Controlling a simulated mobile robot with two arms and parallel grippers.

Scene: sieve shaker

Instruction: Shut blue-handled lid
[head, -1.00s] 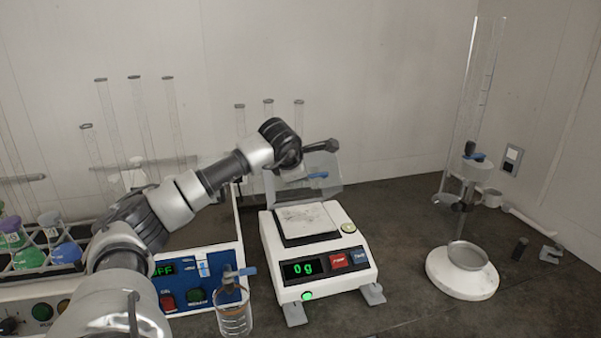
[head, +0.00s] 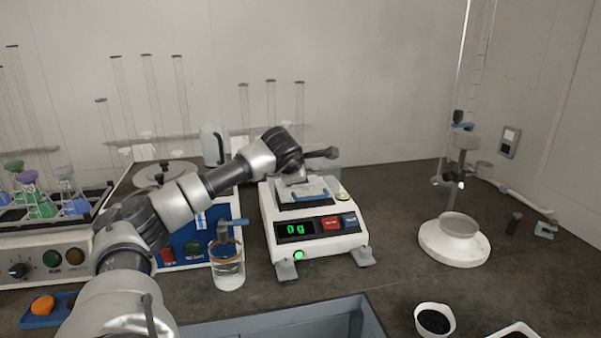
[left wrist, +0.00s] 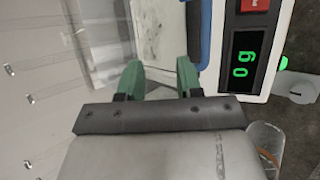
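The white balance (head: 318,240) stands on the bench and reads "0 g". Its clear lid is hard to see. The lid's blue handle (head: 310,195) appears low over the weighing pan area, and I cannot tell whether the lid rests fully down. In the left wrist view the blue handle (left wrist: 201,35) runs just right of the right fingertip. My left gripper (left wrist: 157,77) has its two green fingers spread with nothing between them, close beside the handle. In the head view its fingers are largely hidden by my left arm. My right gripper is not in view.
A glass beaker (head: 228,265) stands left of the balance. A blue-fronted device (head: 190,243) and a flask rack lie further left. A white round stand (head: 455,243) is at the right. A grey bin (head: 285,322) and a bowl of dark grains (head: 434,320) are in front.

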